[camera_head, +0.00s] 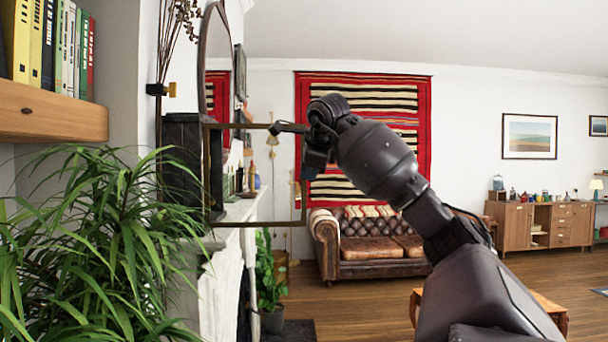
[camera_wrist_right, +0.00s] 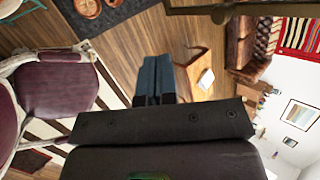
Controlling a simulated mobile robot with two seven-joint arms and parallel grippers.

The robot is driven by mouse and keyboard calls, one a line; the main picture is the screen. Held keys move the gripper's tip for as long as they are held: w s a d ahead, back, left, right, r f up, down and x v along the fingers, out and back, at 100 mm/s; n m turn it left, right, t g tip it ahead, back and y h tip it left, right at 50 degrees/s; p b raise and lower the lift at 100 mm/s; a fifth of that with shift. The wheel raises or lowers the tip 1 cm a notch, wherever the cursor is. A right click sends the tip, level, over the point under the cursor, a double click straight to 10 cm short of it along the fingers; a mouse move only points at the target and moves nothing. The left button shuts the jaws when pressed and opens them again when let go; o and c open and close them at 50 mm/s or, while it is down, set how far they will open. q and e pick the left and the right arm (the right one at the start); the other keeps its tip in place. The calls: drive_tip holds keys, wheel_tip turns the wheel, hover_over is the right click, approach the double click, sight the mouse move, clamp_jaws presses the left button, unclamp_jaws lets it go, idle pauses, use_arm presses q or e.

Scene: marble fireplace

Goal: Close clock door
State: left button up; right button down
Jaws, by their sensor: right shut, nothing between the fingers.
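The dark stone clock (camera_head: 183,160) stands on the mantel in the head view. Its brass-framed door (camera_head: 255,220) stands open, swung out to the right of the clock body. My right gripper (camera_head: 308,174) points down at the door's free right edge, its fingers shut and empty. I cannot tell whether it touches the frame. In the right wrist view the blue-grey fingers (camera_wrist_right: 153,78) are together, and a brownish bar, likely part of the door frame (camera_wrist_right: 225,11), crosses the top edge. My left gripper is not in view.
A leafy plant (camera_head: 95,250) fills the lower left, below a bookshelf (camera_head: 50,112). The white mantel (camera_head: 240,210) holds small bottles behind the door. A round mirror (camera_head: 215,65) rises behind the clock. A leather sofa (camera_head: 375,245) and low wooden table (camera_head: 550,305) stand farther back.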

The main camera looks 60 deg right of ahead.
wheel_tip(320, 180, up, 4)
drive_tip(key=s+a+m+h, duration=0.15)
drive_tip(key=m+h, duration=0.25)
drive_tip(key=m, duration=1.3)
drive_tip(key=w+r+x, duration=0.1)
drive_tip(key=x, duration=1.1)
drive_tip(key=shift+w+d+r, duration=0.25)
drive_tip(key=shift+w+d, duration=0.05)
drive_tip(key=shift+d, duration=0.15)
drive_tip(key=shift+d+t, duration=0.1)
drive_tip(key=shift+t, duration=0.2)
